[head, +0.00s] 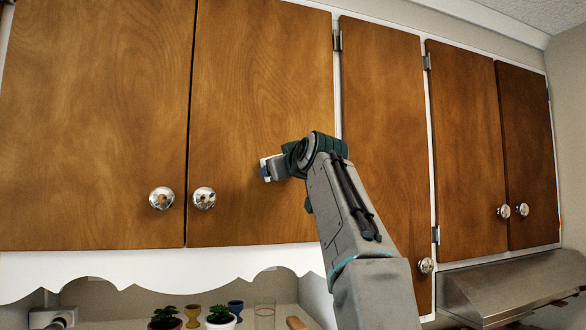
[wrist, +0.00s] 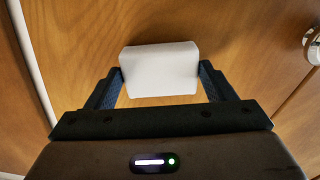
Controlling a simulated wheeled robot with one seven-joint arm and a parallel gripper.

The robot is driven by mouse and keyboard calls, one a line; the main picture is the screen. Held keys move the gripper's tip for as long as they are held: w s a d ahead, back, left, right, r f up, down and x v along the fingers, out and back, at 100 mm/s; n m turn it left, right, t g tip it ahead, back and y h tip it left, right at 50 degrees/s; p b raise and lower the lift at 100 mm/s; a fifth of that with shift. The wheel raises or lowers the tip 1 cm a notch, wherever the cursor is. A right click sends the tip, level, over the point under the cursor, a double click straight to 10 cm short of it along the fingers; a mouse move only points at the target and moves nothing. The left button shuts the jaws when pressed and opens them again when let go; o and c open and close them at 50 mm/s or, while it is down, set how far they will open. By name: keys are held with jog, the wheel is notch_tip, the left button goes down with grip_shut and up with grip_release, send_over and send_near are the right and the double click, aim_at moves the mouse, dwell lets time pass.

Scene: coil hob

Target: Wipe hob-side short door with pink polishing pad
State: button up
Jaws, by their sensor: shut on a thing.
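My gripper (head: 268,168) is shut on a pad (wrist: 160,70), a rounded block that looks white rather than pink. Both fingers grip its sides in the wrist view. In the head view the gripper is in front of the lower right part of the second door from the left (head: 262,80), right of its knob. The pad is close to the wood; I cannot tell whether it touches. Two shorter wooden doors, a left one (head: 465,140) and a right one (head: 527,150), are above the range hood, far right of my gripper. All doors look closed.
Round metal knobs (head: 204,198) stick out from the doors. A narrow door (head: 380,110) lies between my gripper and the short doors. The metal range hood (head: 510,285) juts out at lower right. Small plants (head: 221,315) and cups (head: 193,315) stand below the cabinets.

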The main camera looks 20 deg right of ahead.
jog(key=shift+a, duration=4.2)
jog(key=shift+s+f+b, duration=0.15)
jog(key=shift+s+b, duration=0.25)
jog(key=shift+s, duration=0.1)
jog(key=shift+s+b, duration=0.95)
jog(key=shift+s, duration=1.55)
jog(key=s+b, duration=0.1)
jog(key=s, duration=0.2)
